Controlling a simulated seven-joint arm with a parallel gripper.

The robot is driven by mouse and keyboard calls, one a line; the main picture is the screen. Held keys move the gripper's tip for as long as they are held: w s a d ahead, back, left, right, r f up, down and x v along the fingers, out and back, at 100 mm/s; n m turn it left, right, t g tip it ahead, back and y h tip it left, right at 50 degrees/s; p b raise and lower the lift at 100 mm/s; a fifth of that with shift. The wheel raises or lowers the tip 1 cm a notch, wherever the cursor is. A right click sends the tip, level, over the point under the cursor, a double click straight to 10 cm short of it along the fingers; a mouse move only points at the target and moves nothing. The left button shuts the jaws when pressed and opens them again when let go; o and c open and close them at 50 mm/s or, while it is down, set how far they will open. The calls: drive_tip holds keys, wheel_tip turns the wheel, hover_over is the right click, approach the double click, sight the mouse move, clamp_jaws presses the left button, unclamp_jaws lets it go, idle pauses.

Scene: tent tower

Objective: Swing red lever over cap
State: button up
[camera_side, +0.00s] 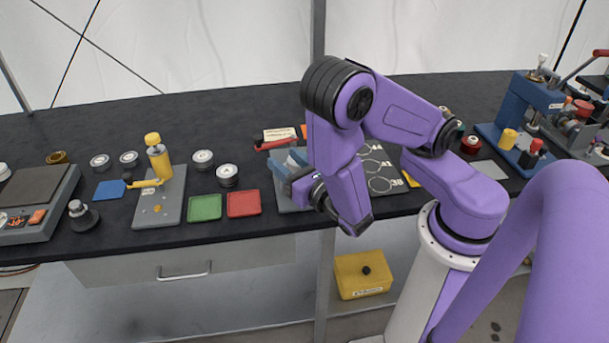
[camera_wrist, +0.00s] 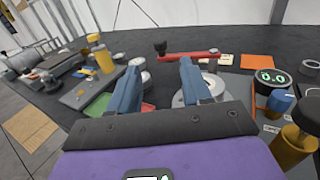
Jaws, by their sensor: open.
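The red lever (camera_wrist: 195,55) is a slim bar with a black knob (camera_wrist: 160,47) at its left end, just beyond my fingertips in the wrist view. In the side view the red lever (camera_side: 276,144) shows behind my gripper (camera_side: 286,163). My gripper (camera_wrist: 160,64) is open, its two blue fingers pointing at the lever with nothing between them. A round silver piece (camera_wrist: 217,84), perhaps the cap, lies below the lever, partly hidden by the right finger. My arm and gripper hide most of this fixture in the side view.
A yellow press (camera_side: 158,160) stands at the left, with a green tray (camera_side: 205,208) and a red tray (camera_side: 243,204) between it and my gripper. Several round tins stand behind them. A blue press (camera_side: 525,105) stands at the right. A digital gauge (camera_wrist: 272,77) is right of my fingers.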

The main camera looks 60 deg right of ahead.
drive_tip(key=shift+v, duration=2.8)
drive_tip(key=shift+o, duration=0.2)
drive_tip(key=shift+w, duration=0.1)
drive_tip(key=m+g+h, duration=0.4)
drive_tip(key=m+h, duration=0.1)
drive_tip(key=h, duration=0.2)
approach(258, 140)
drive_tip(key=x, duration=0.8)
drive_tip(key=shift+w+d, duration=0.25)
drive_tip(key=shift+d, duration=0.1)
clamp_jaws()
